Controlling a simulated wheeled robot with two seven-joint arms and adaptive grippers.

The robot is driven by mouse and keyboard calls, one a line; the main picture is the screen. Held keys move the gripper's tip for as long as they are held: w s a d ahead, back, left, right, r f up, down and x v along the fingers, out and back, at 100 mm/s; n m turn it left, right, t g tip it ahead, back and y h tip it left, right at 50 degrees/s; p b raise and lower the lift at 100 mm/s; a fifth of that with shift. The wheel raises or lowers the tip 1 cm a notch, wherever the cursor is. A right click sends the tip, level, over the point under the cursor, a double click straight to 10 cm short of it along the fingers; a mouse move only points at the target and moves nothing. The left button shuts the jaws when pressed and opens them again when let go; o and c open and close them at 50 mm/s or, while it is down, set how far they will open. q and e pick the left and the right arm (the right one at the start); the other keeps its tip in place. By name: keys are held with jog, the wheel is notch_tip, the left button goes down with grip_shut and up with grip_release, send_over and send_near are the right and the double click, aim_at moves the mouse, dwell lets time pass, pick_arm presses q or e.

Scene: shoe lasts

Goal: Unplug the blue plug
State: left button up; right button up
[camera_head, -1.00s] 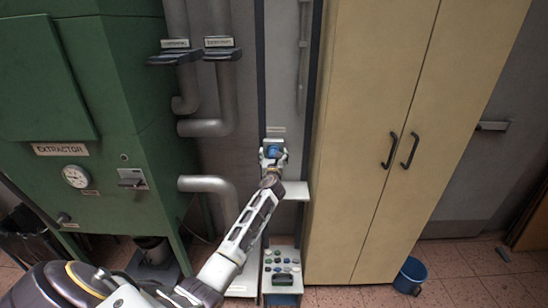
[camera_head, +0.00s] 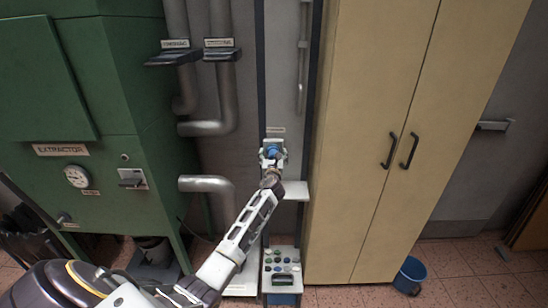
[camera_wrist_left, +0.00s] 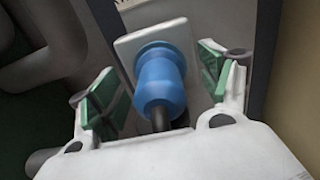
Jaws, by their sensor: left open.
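The blue plug (camera_wrist_left: 161,82) sits in a white wall socket (camera_wrist_left: 126,44), with a dark cable end at its near side. In the head view the blue plug (camera_head: 272,151) is small and partly covered by my gripper. My left gripper (camera_wrist_left: 160,92) is open, with one green-padded finger on each side of the plug. Gaps show between both pads and the plug, so it is not held. In the head view my left gripper (camera_head: 271,158) is at the socket on the grey wall panel. My right gripper is not in view.
A white shelf (camera_head: 295,190) juts out just below and right of my gripper. A control box with several buttons (camera_head: 282,262) stands lower down. Grey pipes (camera_head: 208,184) and a green extractor (camera_head: 100,150) are left; a beige cabinet (camera_head: 375,130) is right.

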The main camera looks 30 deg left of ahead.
aim_at(273, 158)
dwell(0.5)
pick_arm(q)
jog(key=c, duration=1.6)
jog(key=shift+s+d+p, duration=0.1)
jog(key=shift+p, duration=0.2)
jog(key=shift+s+d+r, duration=0.1)
jog(key=shift+s+d, duration=0.1)
jog(key=shift+s, duration=0.2)
jog(key=shift+s+d+p, duration=0.1)
jog(key=shift+s+p, duration=0.05)
jog(key=shift+p, duration=0.25)
jog(key=shift+s, duration=0.1)
jog(key=shift+s+d, duration=0.2)
jog(key=shift+s, duration=0.05)
